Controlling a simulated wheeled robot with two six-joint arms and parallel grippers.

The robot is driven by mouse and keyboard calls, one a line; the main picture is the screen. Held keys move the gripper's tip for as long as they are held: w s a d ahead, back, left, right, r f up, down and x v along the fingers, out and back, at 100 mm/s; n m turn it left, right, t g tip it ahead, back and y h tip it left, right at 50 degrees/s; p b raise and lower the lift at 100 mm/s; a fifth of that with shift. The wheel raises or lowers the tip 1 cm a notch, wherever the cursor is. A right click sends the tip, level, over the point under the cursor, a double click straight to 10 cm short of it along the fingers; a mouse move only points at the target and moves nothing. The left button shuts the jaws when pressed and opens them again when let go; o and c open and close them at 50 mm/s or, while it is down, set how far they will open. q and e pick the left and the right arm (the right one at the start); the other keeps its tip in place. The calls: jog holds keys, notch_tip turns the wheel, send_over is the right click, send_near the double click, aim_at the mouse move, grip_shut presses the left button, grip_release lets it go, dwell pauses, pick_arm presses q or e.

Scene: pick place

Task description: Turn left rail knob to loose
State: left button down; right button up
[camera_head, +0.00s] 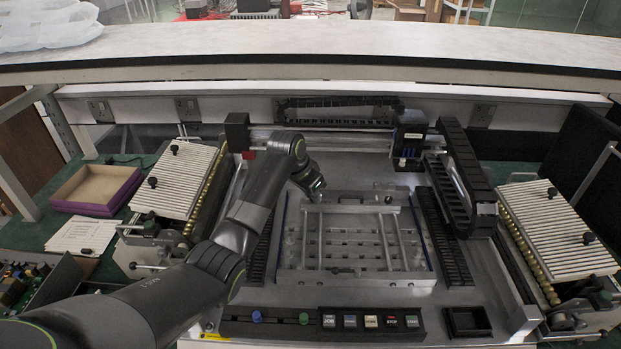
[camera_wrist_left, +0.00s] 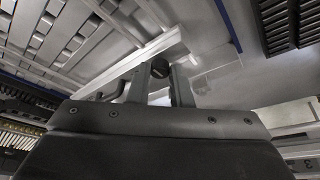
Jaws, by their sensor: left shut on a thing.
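My left arm reaches in from the left in the head view, and its left gripper (camera_head: 317,187) is at the far left corner of the fixture (camera_head: 352,283), near the end of the left rail (camera_head: 305,240). In the left wrist view the left gripper (camera_wrist_left: 162,84) has its two fingers on either side of a dark round knob (camera_wrist_left: 160,68), which sits by the end of a pale rail (camera_wrist_left: 130,62). It is shut on this knob. In the head view the knob is hidden by the gripper. The knob's turned position cannot be told. My right gripper is not in view.
A front panel carries a blue knob (camera_head: 256,316), a green knob (camera_head: 304,318) and several buttons (camera_head: 371,321). A black gantry (camera_head: 455,180) stands right of the fixture. Slatted feeders (camera_head: 175,180) flank both sides. A shelf (camera_head: 330,50) spans the back above.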

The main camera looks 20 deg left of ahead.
pick_arm(q)
jog(key=n+p, duration=0.2)
jog(key=n+y+p, duration=0.1)
jog(key=p, duration=0.1)
jog(key=n+y+p, duration=0.1)
jog(key=n+p, duration=0.1)
jog(key=shift+d+r+n, duration=0.25)
jog(key=shift+n, duration=0.05)
jog(key=shift+n+y+p, duration=0.4)
jog(key=shift+n+p, duration=0.2)
jog(key=shift+n, duration=0.2)
jog(key=shift+d+f+n+y+p, duration=0.15)
jog(key=shift+n+y+p, duration=0.2)
jog(key=shift+n, duration=0.55)
jog(key=shift+n+y, duration=0.45)
jog(key=shift+n, duration=0.55)
jog(key=shift+w+d+f+n+y, duration=0.1)
jog(key=shift+n+y, duration=0.2)
jog(key=shift+n, duration=0.5)
jog(key=shift+n+g+y+b, duration=0.3)
jog(key=shift+n+g+b, duration=0.2)
jog(key=shift+n+b, duration=0.55)
jog(key=shift+w+d+n+g+y+b, duration=0.1)
jog(key=shift+n+g+y+b, duration=0.4)
jog(key=shift+n, duration=0.95)
